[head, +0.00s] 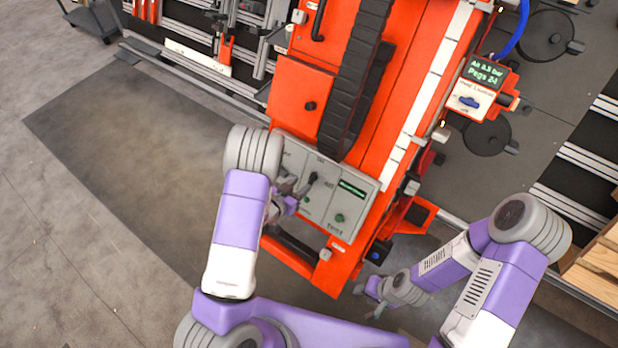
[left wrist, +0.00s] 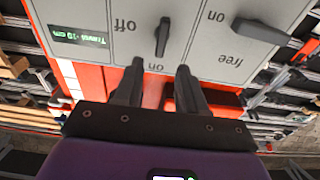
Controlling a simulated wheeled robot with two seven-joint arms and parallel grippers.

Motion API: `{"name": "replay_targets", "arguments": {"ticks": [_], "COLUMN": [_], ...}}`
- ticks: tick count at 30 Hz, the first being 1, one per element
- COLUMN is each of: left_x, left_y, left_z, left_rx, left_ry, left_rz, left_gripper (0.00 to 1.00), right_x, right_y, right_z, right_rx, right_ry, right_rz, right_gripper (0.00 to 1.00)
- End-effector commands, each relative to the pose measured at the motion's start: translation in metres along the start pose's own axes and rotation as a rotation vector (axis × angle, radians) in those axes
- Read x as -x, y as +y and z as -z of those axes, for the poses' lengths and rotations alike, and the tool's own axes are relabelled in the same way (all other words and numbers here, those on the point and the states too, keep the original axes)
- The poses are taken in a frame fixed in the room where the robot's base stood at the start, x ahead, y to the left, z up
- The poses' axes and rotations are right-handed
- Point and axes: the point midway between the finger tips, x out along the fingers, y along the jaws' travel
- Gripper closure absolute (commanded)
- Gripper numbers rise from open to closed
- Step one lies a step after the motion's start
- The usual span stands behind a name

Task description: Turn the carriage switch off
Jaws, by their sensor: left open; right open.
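The grey control panel (head: 355,207) is on the near end of the orange gantry. In the left wrist view it is upside down, and its middle dark lever switch (left wrist: 163,37) lies between "off" at its side and "on" at the fingertips, in line with "on". The panel's name for this switch cannot be read. In the head view the dark lever (head: 312,179) shows just beyond my left gripper (head: 299,192). My left gripper (left wrist: 160,70) is open and empty, its fingertips before the switch, apparently apart from it. My right gripper (head: 368,302) is open, low and right of the panel.
Another lever (left wrist: 262,32) marked "on" and "free" sits beside the middle switch. A travel display (left wrist: 78,36) is on its other side. A separate box with a blue knob (head: 469,101) hangs on the gantry's right. Open floor (head: 110,190) lies left.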

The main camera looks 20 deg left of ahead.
Motion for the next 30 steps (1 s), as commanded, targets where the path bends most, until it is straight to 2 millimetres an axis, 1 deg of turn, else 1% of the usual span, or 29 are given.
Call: {"name": "replay_targets", "arguments": {"ticks": [1, 6, 10, 15, 22, 23, 30], "left_x": [-0.009, -0.037, -0.053, -0.063, -0.064, -0.064, -0.063], "left_y": [0.001, 0.001, 0.001, 0.0, 0.0, 0.0, 0.0], "left_z": [-0.002, -0.002, -0.002, -0.002, -0.001, -0.001, -0.001], "left_rx": [-0.003, -0.002, 0.0, 0.002, 0.003, 0.003, 0.003], "left_ry": [-0.001, -0.001, -0.002, -0.003, -0.003, -0.003, -0.004], "left_rz": [-0.003, -0.002, 0.0, 0.002, 0.003, 0.003, 0.003], "left_gripper": [0.6, 0.6, 0.6, 0.6, 0.6, 0.61, 0.98], "right_x": [-0.002, -0.007, -0.009, -0.01, -0.01, -0.01, -0.01], "right_y": [0.001, 0.003, 0.004, 0.004, 0.004, 0.004, 0.004], "right_z": [0.0, 0.0, 0.001, 0.001, 0.001, 0.001, 0.001], "right_rx": [0.0, 0.0, 0.0, 0.0, 0.0, 0.0, 0.0], "right_ry": [0.0, 0.0, 0.0, 0.0, 0.0, 0.0, 0.0], "right_rz": [0.0, 0.0, 0.0, 0.0, 0.0, 0.0, 0.0], "right_gripper": [0.57, 0.57, 0.57, 0.57, 0.57, 0.57, 0.57]}}
